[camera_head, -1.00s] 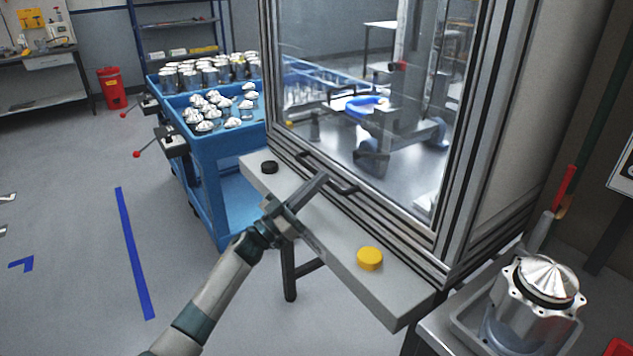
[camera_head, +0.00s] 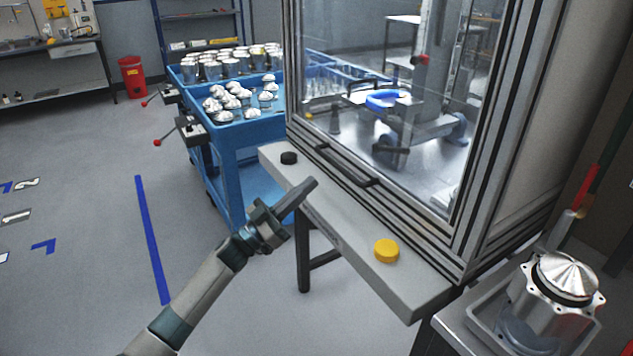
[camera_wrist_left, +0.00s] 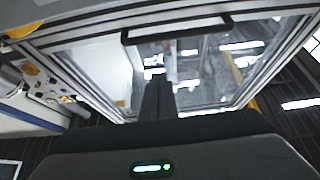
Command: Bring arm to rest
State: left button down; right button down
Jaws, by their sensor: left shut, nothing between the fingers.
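My left gripper (camera_head: 307,188) is shut and empty in the head view. It is held above and just in front of the grey ledge of the machine, apart from the door handle (camera_head: 346,165). In the left wrist view the closed fingers (camera_wrist_left: 157,100) point toward the glass door, and the dark handle (camera_wrist_left: 177,29) crosses above them. My right gripper is in neither view.
The glass-doored machine has a ledge (camera_head: 415,295) with a yellow button (camera_head: 386,251) and a black button (camera_head: 289,158). A blue cart (camera_head: 240,140) holds several metal parts. A machined housing (camera_head: 560,290) stands in a tray at the lower right. Floor at left is open.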

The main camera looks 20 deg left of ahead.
pick_arm(q)
jog(key=shift+s+a+f, duration=0.15)
jog(key=shift+s+f, duration=0.05)
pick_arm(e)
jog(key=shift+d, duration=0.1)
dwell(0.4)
